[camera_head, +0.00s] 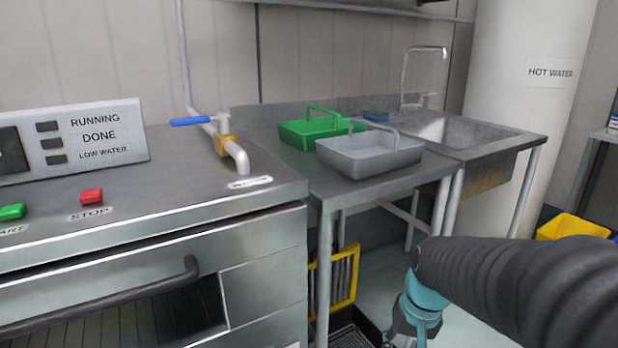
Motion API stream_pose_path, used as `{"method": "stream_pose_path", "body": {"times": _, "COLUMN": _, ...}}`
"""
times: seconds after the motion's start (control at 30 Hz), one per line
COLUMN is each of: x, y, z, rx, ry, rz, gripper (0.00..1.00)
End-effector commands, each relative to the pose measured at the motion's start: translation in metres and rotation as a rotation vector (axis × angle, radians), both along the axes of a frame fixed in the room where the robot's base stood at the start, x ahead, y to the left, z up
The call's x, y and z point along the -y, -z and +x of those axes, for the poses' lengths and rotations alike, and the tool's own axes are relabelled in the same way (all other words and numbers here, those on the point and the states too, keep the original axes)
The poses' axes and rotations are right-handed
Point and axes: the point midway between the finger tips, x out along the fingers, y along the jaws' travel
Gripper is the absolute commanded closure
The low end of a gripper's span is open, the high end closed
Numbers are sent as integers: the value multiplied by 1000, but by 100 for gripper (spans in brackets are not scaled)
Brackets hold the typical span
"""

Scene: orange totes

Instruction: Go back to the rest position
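My arm comes in from the right edge, a dark ribbed sleeve that ends in a teal joint low in the view. My gripper (400,341) is only partly in view at the bottom edge, below the teal joint. Its fingertips are cut off, so I cannot see whether it is open or holds anything. It is in front of the metal table (330,195) and lower than the table top.
A steel machine (255,200) with a handled door fills the left. A green basket (300,132) and a grey basket (365,160) stand on the table beside the sink (450,130). A yellow-framed rack (345,280) is under the table. A yellow bin (570,227) is at right.

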Motion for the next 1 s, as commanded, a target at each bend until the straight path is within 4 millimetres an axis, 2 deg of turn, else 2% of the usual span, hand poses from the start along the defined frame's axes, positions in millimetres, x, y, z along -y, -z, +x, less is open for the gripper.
{"method": "stream_pose_path", "body": {"times": 0.1, "x": 2, "y": -13, "z": -29, "rx": 55, "ry": -63, "rz": -55, "gripper": 63}}
{"method": "stream_pose_path", "body": {"times": 0.3, "x": 3, "y": -31, "z": -69, "rx": 148, "ry": -116, "rz": -123, "gripper": 63}}
{"method": "stream_pose_path", "body": {"times": 0.5, "x": -2, "y": -53, "z": -96, "rx": 268, "ry": -140, "rz": -146, "gripper": 63}}
{"method": "stream_pose_path", "body": {"times": 0.73, "x": -9, "y": -78, "z": -106, "rx": 372, "ry": -152, "rz": -151, "gripper": 63}}
{"method": "stream_pose_path", "body": {"times": 1.0, "x": -11, "y": -80, "z": -107, "rx": 382, "ry": -159, "rz": -150, "gripper": 63}}
